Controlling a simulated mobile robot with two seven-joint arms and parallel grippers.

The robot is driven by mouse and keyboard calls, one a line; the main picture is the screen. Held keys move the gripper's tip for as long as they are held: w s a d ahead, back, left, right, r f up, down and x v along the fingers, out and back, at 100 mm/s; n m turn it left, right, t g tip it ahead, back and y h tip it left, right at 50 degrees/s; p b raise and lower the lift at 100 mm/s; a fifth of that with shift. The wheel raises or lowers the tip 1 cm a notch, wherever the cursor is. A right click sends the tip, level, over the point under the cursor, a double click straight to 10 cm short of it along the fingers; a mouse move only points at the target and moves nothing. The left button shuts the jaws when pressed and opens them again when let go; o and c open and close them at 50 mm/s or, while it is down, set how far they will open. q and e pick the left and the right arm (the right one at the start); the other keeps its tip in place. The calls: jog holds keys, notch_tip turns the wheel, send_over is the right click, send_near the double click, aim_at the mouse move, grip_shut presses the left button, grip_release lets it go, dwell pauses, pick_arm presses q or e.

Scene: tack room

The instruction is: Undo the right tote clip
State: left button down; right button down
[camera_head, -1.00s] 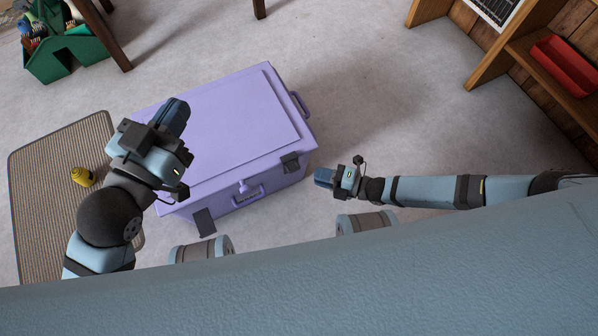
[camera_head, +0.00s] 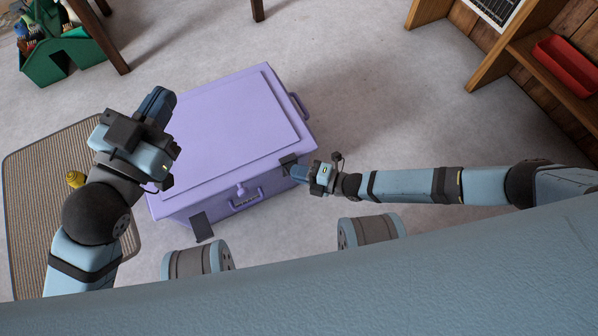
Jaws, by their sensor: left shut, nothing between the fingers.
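The purple tote (camera_head: 225,125) stands on the floor with its lid down. The right tote clip (camera_head: 288,159) is a dark plate at the right end of the front edge. My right gripper (camera_head: 297,172) has its fingertips at this clip and partly covers it. I cannot tell whether they touch it or grip it. The left tote clip (camera_head: 201,226) hangs down and away from the front face. My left gripper (camera_head: 158,101) is shut and empty, over the tote's left side.
A purple latch knob (camera_head: 240,190) and a front handle (camera_head: 246,201) are between the clips. A ribbed mat (camera_head: 35,220) with a yellow object (camera_head: 75,180) lies left. A green caddy (camera_head: 62,60) and a wooden shelf (camera_head: 545,60) stand farther back. Floor right of the tote is clear.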

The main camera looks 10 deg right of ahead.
jog(key=shift+s+f, duration=0.1)
jog(key=shift+s, duration=0.05)
jog(key=shift+s+d+f+n+t+y, duration=0.15)
jog(key=shift+s+f+n+t+y, duration=0.1)
jog(key=shift+s+f+n+y, duration=0.35)
jog(key=shift+s+d+f+n+t+y, duration=0.15)
jog(key=shift+f+n+t+y, duration=0.2)
jog(key=shift+n+y, duration=0.4)
jog(key=shift+s+d+f+n+t+y, duration=0.2)
jog(key=shift+s+f+n+y, duration=0.2)
jog(key=shift+f+n+y, duration=0.25)
jog(key=shift+r, duration=0.15)
jog(key=c, duration=1.5)
grip_release()
